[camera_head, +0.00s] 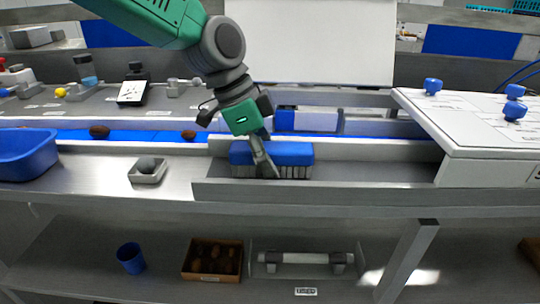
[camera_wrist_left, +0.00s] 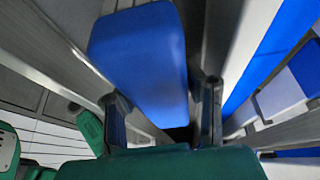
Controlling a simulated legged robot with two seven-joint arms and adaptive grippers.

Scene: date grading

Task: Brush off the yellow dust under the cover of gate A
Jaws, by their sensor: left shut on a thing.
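A brush with a blue back (camera_head: 293,153) and pale bristles is upright, bristles down, in a long grey trough (camera_head: 380,168) at the bench front. My left gripper (camera_head: 264,165) is shut on the brush, one finger across its near face. In the left wrist view the brush back (camera_wrist_left: 140,62) lies between the two fingers (camera_wrist_left: 162,115). A white cover panel (camera_head: 470,140) with several blue knobs lies at the right; I cannot read which gate it belongs to. No yellow dust shows. I cannot tell if the bristles touch the trough floor. My right gripper is not in view.
A blue conveyor belt (camera_head: 150,135) with brown dates runs behind the trough. A blue bin (camera_head: 25,158) and a small dish (camera_head: 147,172) with a grey lump stand at left. A shelf below holds a blue cup (camera_head: 131,258) and a box of dates (camera_head: 213,260).

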